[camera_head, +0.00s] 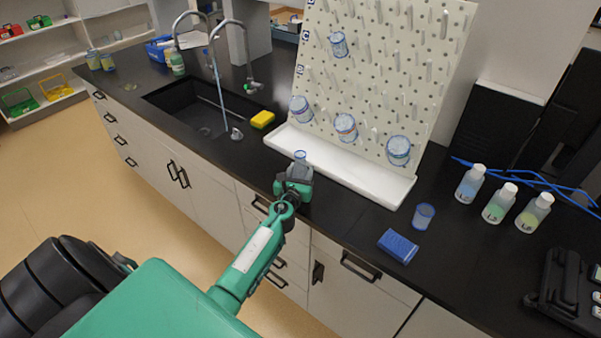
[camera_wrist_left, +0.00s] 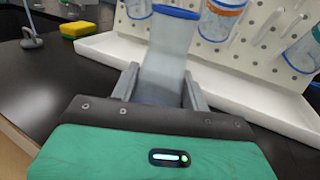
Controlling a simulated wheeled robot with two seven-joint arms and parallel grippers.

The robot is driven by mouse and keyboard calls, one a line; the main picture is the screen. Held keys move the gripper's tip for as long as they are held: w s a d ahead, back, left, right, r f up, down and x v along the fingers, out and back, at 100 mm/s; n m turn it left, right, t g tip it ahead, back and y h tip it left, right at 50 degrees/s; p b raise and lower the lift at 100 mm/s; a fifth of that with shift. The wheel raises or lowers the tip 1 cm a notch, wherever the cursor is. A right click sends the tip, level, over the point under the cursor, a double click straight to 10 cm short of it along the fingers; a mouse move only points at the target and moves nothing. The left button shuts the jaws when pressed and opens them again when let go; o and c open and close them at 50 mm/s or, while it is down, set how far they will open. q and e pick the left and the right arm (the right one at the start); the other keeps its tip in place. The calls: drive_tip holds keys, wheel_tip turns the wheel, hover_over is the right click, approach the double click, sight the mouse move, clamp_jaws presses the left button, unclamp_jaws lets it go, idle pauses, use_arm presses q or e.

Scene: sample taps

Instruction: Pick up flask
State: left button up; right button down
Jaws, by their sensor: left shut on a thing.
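My left gripper (camera_head: 296,180) is at the counter's front edge, before the white drip tray. In the left wrist view the left gripper (camera_wrist_left: 160,88) is shut on a clear flask (camera_wrist_left: 168,55) with a blue rim, one finger on each side of it. The flask is slightly tilted in that view, and its lower part is hidden behind the gripper body. In the head view the top of the flask (camera_head: 300,157) shows just above the gripper. I cannot tell whether its base touches the counter. My right gripper is not in view.
A white pegboard (camera_head: 375,75) with several hanging vessels stands behind a white tray (camera_head: 345,168). A yellow sponge (camera_head: 262,119) and a sink (camera_head: 200,105) are to the left. A blue box (camera_head: 398,246), a small blue-rimmed cup (camera_head: 423,216) and capped bottles (camera_head: 500,203) are to the right.

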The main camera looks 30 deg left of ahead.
use_arm(q)
wheel_tip(320, 180, up, 18)
drive_tip(key=p, duration=0.6)
drive_tip(key=shift+r, duration=0.25)
drive_tip(key=o, duration=0.4)
drive_tip(key=c, duration=0.3)
